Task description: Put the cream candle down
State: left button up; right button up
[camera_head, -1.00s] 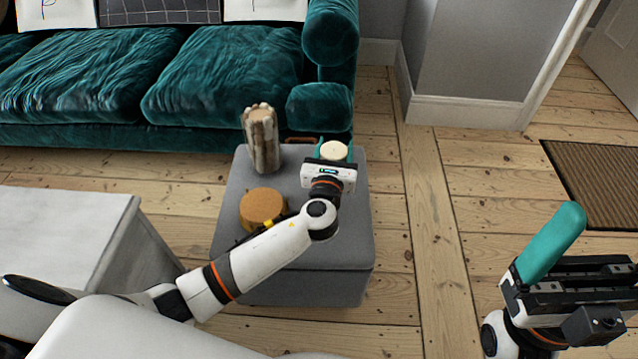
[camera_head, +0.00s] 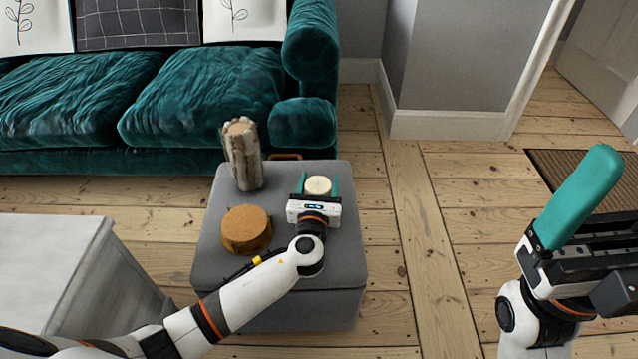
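The cream candle (camera_head: 318,185) is a short round disc shape seen from above, over the right back part of the grey ottoman (camera_head: 335,262). My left gripper (camera_head: 318,184) has a teal finger on each side of it and appears shut on it. The candle's lower part is hidden behind the gripper's white body, so I cannot tell whether it touches the ottoman top. My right gripper (camera_head: 580,195) is at the right edge, away from the ottoman. Only one teal finger shows clearly, and part of this gripper is cut off.
A round wooden box (camera_head: 246,230) stands on the ottoman left of my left gripper. A bundled wood vase (camera_head: 243,154) stands at its back left. A teal sofa (camera_head: 200,95) lies behind. A pale table (camera_head: 50,255) is at left. The ottoman's front right is clear.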

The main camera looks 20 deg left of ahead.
pick_arm(q)
jog(key=shift+o, duration=1.3)
